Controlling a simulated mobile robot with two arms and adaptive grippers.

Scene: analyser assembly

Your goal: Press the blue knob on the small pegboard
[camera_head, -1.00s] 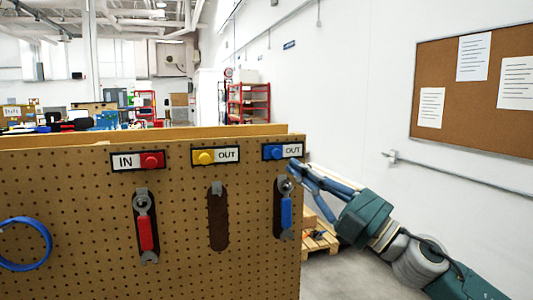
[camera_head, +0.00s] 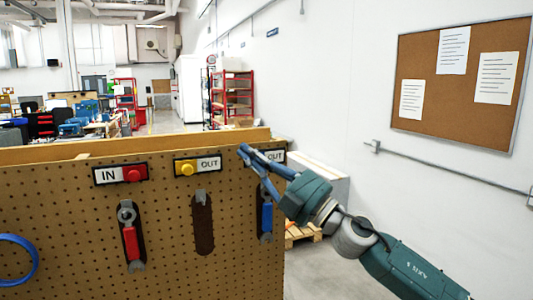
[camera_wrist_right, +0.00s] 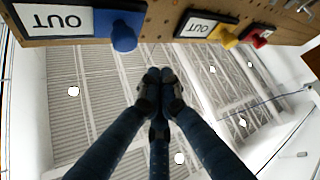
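The blue knob (camera_wrist_right: 124,38) sticks out of its OUT plate on the pegboard (camera_head: 80,220), in the upper left of the right wrist view. In the head view my right gripper (camera_head: 244,151) covers the knob and part of its plate. In the right wrist view the fingers of my right gripper (camera_wrist_right: 161,76) meet at their tips with nothing between them. The tips look apart from the knob, below and to the right of it there. My left gripper is not in view.
A red knob (camera_head: 133,175) and a yellow knob (camera_head: 187,169) sit on plates further left. A red-handled wrench (camera_head: 130,240), a blue-handled wrench (camera_head: 266,216) and a blue ring (camera_head: 35,262) hang on the board. A white box (camera_head: 325,190) stands behind my right arm.

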